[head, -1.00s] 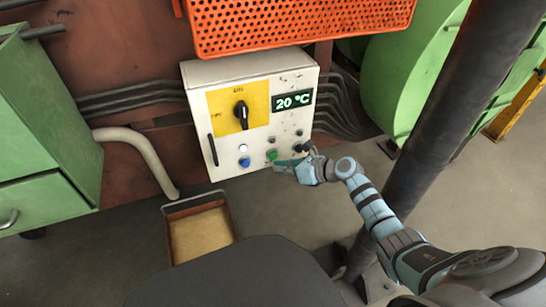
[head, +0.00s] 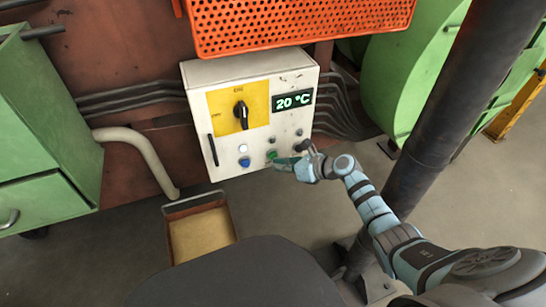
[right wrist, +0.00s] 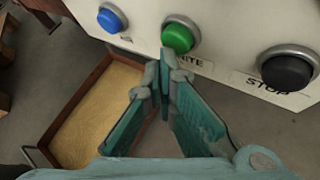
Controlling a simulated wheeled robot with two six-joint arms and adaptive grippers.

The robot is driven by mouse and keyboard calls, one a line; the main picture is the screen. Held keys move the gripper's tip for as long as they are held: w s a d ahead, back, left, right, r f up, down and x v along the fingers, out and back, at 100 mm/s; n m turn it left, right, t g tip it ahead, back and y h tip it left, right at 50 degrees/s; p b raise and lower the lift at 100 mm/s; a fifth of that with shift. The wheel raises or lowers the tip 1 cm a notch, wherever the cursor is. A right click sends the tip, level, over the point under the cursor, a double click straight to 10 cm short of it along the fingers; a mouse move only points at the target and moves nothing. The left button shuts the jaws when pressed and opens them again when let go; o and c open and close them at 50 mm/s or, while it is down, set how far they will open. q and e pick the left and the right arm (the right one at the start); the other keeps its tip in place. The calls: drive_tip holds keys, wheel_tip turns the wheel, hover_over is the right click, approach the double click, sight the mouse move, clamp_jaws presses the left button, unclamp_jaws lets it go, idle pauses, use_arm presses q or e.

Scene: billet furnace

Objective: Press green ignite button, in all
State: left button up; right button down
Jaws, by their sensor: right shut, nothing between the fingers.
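The control box (head: 228,80) is white with a yellow rotary switch plate (head: 235,112) and a display (head: 293,101) reading 20 °C. The green ignite button (head: 271,155) is on its lower front, and shows large in the right wrist view (right wrist: 178,38). My right gripper (head: 277,165) is shut and empty. In the right wrist view its fingertips (right wrist: 165,58) are just below the green button, very close to it; I cannot tell whether they touch. The button does not look clearly pressed. My left gripper is not in view.
A blue button (right wrist: 112,18) is left of the green one, and a black stop button (right wrist: 288,68) is right of it. A tray (head: 198,232) stands on the floor below. A dark post (head: 440,110) rises to the right of the box.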

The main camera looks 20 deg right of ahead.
drive_tip(key=shift+w, duration=0.45)
idle(0.6)
drive_tip(key=shift+s, duration=0.1)
drive_tip(key=shift+s+p, duration=0.75)
drive_tip(key=shift+p, duration=0.05)
drive_tip(key=shift+s, duration=0.1)
